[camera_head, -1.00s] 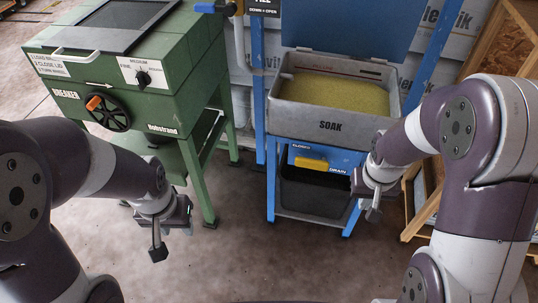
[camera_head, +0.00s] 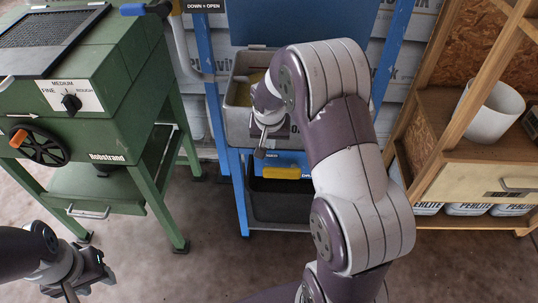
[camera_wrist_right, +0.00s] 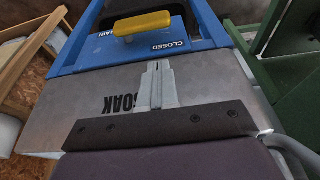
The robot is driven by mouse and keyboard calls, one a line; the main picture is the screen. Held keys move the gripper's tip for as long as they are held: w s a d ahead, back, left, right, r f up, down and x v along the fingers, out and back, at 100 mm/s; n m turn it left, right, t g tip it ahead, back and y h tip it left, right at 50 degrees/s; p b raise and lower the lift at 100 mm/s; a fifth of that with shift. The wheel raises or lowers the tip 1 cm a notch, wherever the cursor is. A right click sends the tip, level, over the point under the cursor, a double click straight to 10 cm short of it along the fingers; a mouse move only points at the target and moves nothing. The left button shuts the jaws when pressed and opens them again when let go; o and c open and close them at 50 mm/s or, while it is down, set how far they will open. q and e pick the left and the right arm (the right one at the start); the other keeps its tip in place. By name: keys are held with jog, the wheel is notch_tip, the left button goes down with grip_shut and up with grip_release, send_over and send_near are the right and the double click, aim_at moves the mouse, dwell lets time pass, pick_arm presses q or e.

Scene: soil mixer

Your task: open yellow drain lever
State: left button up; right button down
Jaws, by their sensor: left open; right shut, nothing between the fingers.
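The yellow drain lever (camera_head: 281,172) is on the blue front panel below the grey soak bin (camera_head: 238,119). In the right wrist view the lever (camera_wrist_right: 142,22) lies across the panel, between the CLOSED label and the partly seen DRAIN label. My right gripper (camera_head: 261,151) is shut and empty in front of the bin, just above and left of the lever. In the right wrist view its fingertips (camera_wrist_right: 158,66) point toward the panel, apart from the lever. My left gripper (camera_head: 82,290) is open and empty at the lower left. My right arm hides part of the bin and panel.
The green breaker machine (camera_head: 100,130) stands left of the blue frame (camera_head: 217,100). A wooden shelf (camera_head: 448,140) with a white pot (camera_head: 490,110) stands at the right. A dark tray (camera_head: 280,208) sits below the lever. Floor is free between machine and frame.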

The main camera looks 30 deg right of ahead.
jog(key=b, duration=0.3)
send_over(264, 176)
jog(key=d, duration=0.2)
jog(key=f, duration=0.8)
jog(key=s+f, duration=0.1)
jog(key=f, duration=0.4)
jog(key=f+h+b, duration=0.1)
jog(key=b, duration=0.2)
jog(key=a+f+g+b, duration=0.1)
jog(key=b, duration=0.2)
jog(key=w+f+h+b, duration=0.1)
jog(key=f+b, duration=0.1)
jog(key=b, duration=0.1)
jog(key=shift+a+n+g+h, duration=0.15)
jog(key=shift+n+g+h, duration=0.15)
jog(key=shift+g, duration=0.1)
jog(key=shift+a+f, duration=0.1)
jog(key=shift+f, duration=0.1)
notch_tip(264, 176, down, 3)
jog(key=b, duration=0.2)
jog(key=shift+r+b, duration=0.1)
jog(key=shift+b, duration=0.25)
jog(key=s+d+f+h+b, duration=0.1)
jog(key=d+f+b, duration=0.2)
jog(key=f+b, duration=0.3)
jog(key=shift+s+g, duration=0.3)
jog(key=shift+s, duration=0.1)
jog(key=shift+s+d, duration=0.1)
jog(key=shift+d, duration=0.05)
